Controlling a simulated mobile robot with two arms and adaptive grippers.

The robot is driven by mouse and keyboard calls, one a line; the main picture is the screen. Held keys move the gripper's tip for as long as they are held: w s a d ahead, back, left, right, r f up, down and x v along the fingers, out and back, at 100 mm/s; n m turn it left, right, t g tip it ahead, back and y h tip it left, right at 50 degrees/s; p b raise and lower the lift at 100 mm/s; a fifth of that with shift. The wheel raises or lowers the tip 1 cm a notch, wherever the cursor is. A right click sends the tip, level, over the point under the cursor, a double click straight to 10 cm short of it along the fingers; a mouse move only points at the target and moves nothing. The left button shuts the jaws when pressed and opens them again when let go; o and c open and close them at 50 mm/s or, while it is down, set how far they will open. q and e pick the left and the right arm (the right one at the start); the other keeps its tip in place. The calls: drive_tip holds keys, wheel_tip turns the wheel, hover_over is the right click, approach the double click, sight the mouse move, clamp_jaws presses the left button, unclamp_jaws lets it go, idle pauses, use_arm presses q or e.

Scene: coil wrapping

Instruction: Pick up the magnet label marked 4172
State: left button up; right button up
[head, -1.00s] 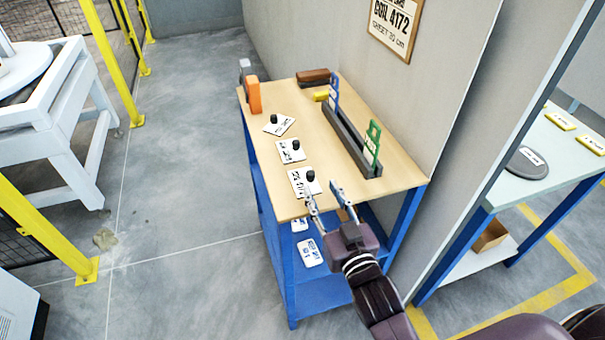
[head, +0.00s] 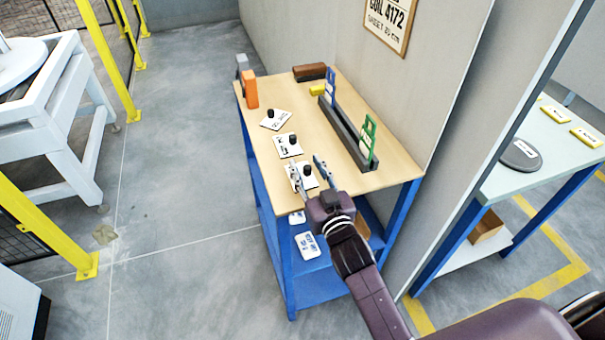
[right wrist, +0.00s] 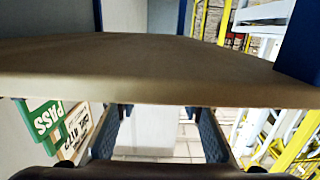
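Three white magnet labels with black knobs lie in a row on the wooden tabletop: a near one (head: 296,184), a middle one (head: 287,151) and a far one (head: 276,125). Their print is too small to read, so I cannot tell which bears 4172. My left gripper is out of view.
The blue-framed table (head: 360,190) also holds a dark rail with a green tag (head: 368,137) and a blue tag (head: 330,82), an orange block (head: 250,90) and a yellow block (head: 317,90). A wall sign (head: 390,20) reads COIL 4172. More white plates (head: 307,245) lie on the lower shelf.

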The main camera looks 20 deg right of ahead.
clamp_jaws()
